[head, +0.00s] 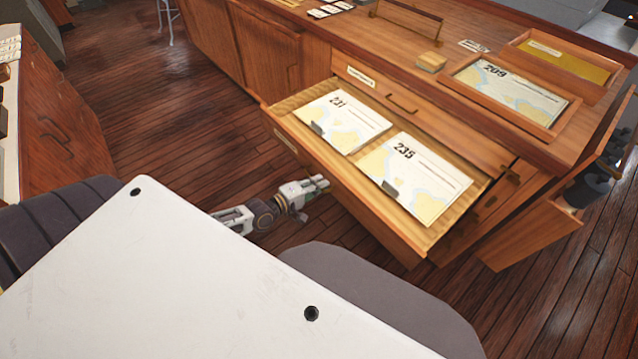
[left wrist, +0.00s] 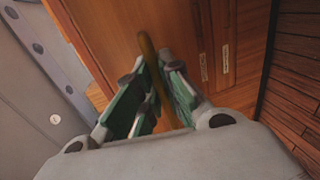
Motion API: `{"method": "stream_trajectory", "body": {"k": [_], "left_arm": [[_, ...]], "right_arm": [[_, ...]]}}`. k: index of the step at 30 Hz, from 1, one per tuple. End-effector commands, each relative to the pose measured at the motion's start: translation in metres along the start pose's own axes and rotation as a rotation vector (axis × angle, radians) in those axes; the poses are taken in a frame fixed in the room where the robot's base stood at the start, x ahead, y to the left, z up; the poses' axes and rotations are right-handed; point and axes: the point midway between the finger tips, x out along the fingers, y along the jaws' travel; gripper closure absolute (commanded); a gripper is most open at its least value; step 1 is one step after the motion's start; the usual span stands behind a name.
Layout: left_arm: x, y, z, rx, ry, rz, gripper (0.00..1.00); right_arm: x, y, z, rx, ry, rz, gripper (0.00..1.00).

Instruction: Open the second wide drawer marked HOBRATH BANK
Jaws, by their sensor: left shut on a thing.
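A wide wooden drawer (head: 378,205) stands pulled well out of the chart cabinet in the head view. Two charts lie in it, 231 (head: 343,120) and 235 (head: 424,178). Its front has a pale label (head: 285,141) at the left end, too small to read. My left gripper (head: 322,184) is low at the drawer's front face. In the left wrist view, its green-lined fingers (left wrist: 150,88) are shut around a brass handle (left wrist: 148,52) on a wooden front. The drawer hides part of the handle in the head view. My right gripper is not in view.
Above it, a shut drawer has a label (head: 354,76) and a brass handle (head: 402,104). The cabinet top (head: 480,20) bears a framed chart 209 (head: 512,88). Another open compartment (head: 530,235) juts out at the right. Clear plank floor (head: 170,125) lies to the left.

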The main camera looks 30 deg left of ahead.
Motion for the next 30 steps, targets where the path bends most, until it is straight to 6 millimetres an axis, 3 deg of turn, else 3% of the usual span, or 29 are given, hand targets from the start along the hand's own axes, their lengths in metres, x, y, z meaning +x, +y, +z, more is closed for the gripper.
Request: {"method": "stream_trajectory", "body": {"k": [2, 3, 8, 20, 30], "left_arm": [[0.0, -0.002, 0.0, -0.001, -0.001, -0.004, 1.0], [0.0, -0.002, 0.0, -0.001, -0.001, -0.004, 0.9], [0.0, -0.001, 0.0, 0.0, 0.0, -0.003, 0.7], [-0.001, 0.0, 0.0, 0.0, 0.0, -0.001, 0.69], [-0.014, -0.001, -0.001, 0.0, 0.001, -0.002, 0.69]], "right_arm": [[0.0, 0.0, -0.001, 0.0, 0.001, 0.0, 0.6], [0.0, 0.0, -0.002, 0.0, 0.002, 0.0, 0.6], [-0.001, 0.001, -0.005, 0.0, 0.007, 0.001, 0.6], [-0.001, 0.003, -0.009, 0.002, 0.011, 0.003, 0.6], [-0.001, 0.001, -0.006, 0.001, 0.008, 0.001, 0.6]]}}
